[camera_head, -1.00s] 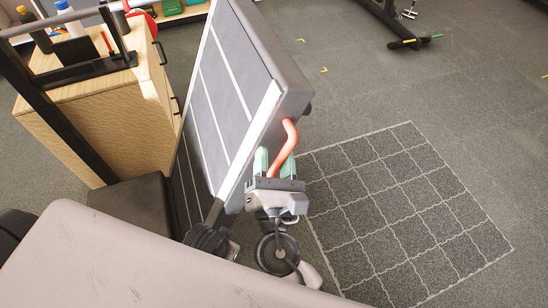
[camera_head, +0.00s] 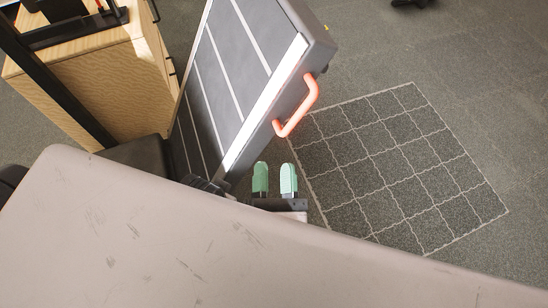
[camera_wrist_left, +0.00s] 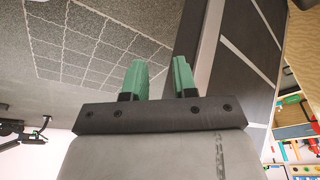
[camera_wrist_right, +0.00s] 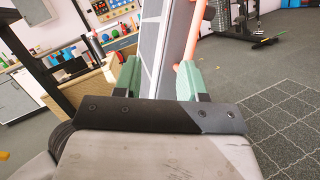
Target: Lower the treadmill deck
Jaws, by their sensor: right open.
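The treadmill deck (camera_head: 207,120) stands steeply tilted up, a dark panel with pale stripes and a grey end. An orange-red handle (camera_head: 311,95) sticks out from its side edge. My right gripper (camera_head: 275,168) is open and empty, below and left of the handle and apart from it. In the right wrist view, the handle (camera_wrist_right: 191,45) shows beyond the right gripper's green fingers (camera_wrist_right: 160,75). My left gripper (camera_wrist_left: 160,68) shows only in the left wrist view, its green fingers spread with nothing between them. The deck (camera_wrist_left: 236,55) rises behind them there.
A wooden cabinet (camera_head: 115,85) and a black post (camera_head: 60,85) stand left of the deck. A floor patch with a white grid (camera_head: 400,165) lies to the right, clear of objects. A black stand (camera_wrist_left: 30,130) shows in the left wrist view.

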